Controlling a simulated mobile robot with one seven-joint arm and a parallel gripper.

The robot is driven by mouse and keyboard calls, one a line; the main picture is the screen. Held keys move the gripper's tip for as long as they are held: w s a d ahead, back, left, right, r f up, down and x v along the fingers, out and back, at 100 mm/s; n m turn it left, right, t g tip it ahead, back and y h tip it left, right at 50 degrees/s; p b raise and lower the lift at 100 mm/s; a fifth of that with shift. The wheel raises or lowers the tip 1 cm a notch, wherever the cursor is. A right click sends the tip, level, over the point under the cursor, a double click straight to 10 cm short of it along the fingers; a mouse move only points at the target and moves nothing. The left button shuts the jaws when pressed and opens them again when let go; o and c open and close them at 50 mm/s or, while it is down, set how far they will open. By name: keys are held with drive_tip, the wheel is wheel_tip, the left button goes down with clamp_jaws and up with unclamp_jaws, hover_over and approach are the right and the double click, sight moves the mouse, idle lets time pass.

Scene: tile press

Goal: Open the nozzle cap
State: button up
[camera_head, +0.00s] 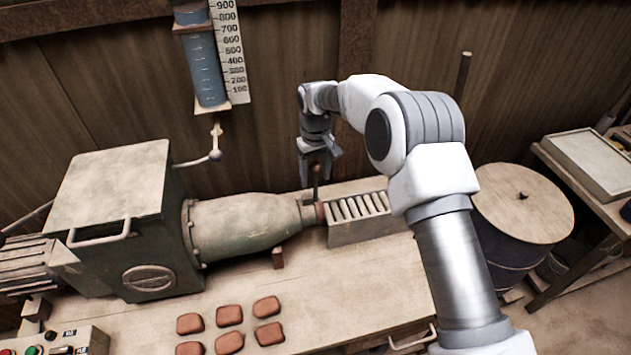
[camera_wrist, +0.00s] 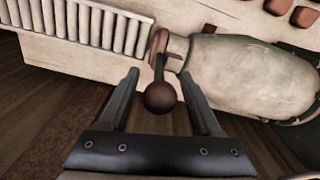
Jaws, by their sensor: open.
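The press barrel (camera_head: 245,222) is a pale green tapered body whose narrow nozzle end points right; it also shows in the wrist view (camera_wrist: 250,75). The reddish-brown nozzle cap (camera_wrist: 158,43) sits at the nozzle end, and only a small part shows in the head view (camera_head: 320,212). A lever with a dark ball knob (camera_wrist: 160,97) sticks out from the cap. My gripper (camera_head: 316,178) is above the nozzle end. In the wrist view its two fingers (camera_wrist: 160,78) are apart, one on each side of the lever and knob. Contact with the lever cannot be told.
A roller rack (camera_head: 358,212) stands close right of the nozzle. Several clay tiles (camera_head: 229,315) lie on the table in front. A water column (camera_head: 205,70) hangs on the wall behind. A lidded drum (camera_head: 522,205) stands at the right.

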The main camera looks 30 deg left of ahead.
sight(315, 200)
drive_tip(key=shift+f, duration=1.7)
clamp_jaws()
